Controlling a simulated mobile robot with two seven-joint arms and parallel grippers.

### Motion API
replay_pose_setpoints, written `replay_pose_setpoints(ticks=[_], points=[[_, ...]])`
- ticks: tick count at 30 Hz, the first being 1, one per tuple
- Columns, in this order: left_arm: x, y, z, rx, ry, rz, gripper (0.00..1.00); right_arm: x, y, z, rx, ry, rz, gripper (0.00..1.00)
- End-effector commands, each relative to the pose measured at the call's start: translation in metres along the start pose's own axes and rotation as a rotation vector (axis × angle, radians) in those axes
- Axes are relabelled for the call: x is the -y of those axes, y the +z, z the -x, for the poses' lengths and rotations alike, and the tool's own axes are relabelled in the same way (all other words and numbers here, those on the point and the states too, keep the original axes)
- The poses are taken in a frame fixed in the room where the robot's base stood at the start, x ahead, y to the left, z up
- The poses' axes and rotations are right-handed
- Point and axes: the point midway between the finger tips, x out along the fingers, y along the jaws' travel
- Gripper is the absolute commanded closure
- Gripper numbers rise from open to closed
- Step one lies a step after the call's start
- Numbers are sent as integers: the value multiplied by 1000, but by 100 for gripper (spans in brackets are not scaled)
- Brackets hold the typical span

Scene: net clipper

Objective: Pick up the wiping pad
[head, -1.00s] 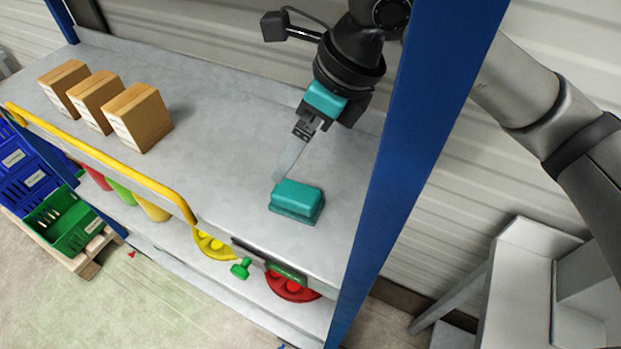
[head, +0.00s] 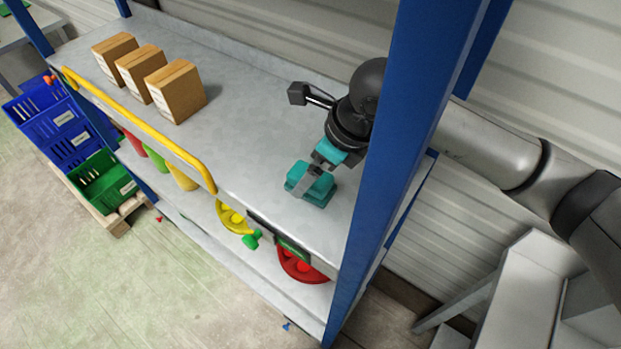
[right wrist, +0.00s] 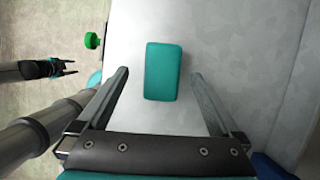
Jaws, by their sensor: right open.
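The teal wiping pad (head: 312,184) lies on the grey shelf top near its right end. My right gripper (head: 300,188) reaches down over it in the head view, and its finger hides part of the pad. In the right wrist view the pad (right wrist: 163,71) sits between the lines of the two open fingers (right wrist: 160,72), a little beyond or level with their tips, with a gap on each side. I see no contact. My left gripper (right wrist: 71,67) appears at the left of the right wrist view, far from the pad; its two fingers look apart.
A blue upright post (head: 375,190) stands just right of the pad, beside my right arm. A yellow rail (head: 140,130) runs along the shelf front. Several cardboard boxes (head: 180,92) stand at the far left. The shelf (head: 240,125) between boxes and pad is clear.

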Motion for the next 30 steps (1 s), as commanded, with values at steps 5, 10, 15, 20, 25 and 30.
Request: replay_pose_setpoints(ticks=[5,10,15,20,25,30], points=[[-10,1,10,2,13,4,50,3,2,-22,-3,3,-2,0],[-10,1,12,3,13,4,50,3,2,-40,0,1,-1,0],[-9,2,12,4,12,2,50,4,1,-44,0,0,0,0],[-7,2,12,5,9,0,50,4,1,-44,0,1,-1,5],[-6,3,12,6,8,-1,50,4,1,-44,0,0,-1,24],[-5,3,12,6,7,-1,50,4,1,-44,0,0,-1,43]])
